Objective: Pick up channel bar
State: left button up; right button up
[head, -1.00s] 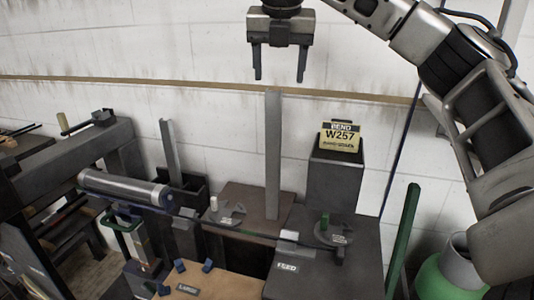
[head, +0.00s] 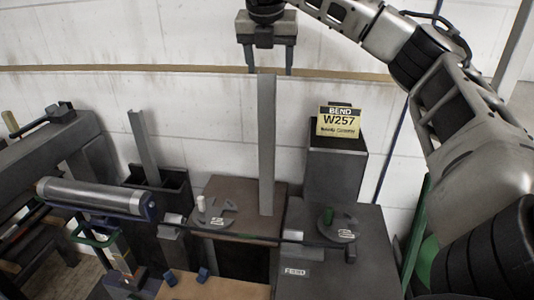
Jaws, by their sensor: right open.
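A tall grey upright bar (head: 267,150) stands on the brown-topped block in the middle of the head view. A second grey bar with a channel-shaped profile (head: 144,150) leans slightly in a black box at left. I cannot tell which of the two is the channel bar. My right gripper (head: 269,71) points down with its jaws open and empty. Its fingertips appear level with the top of the middle bar, one on each side in the picture. Depth between them is unclear. My left gripper is not in view.
A dark pedestal (head: 334,180) carries a yellow "BEND W257" sign (head: 339,122) right of the middle bar. A silver cylinder (head: 95,198) lies at left. A dark table marked "FEED" (head: 295,272) holds a thin rod and round dial. A white wall stands behind.

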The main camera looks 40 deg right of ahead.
aim_at(266, 83)
jog(key=shift+a+p+x, duration=0.2)
jog(key=shift+p+x, duration=0.15)
jog(key=shift+x, duration=0.95)
jog(key=shift+a+p+x, duration=0.2)
jog(key=shift+p+x, duration=0.15)
jog(key=shift+x, duration=1)
grip_shut()
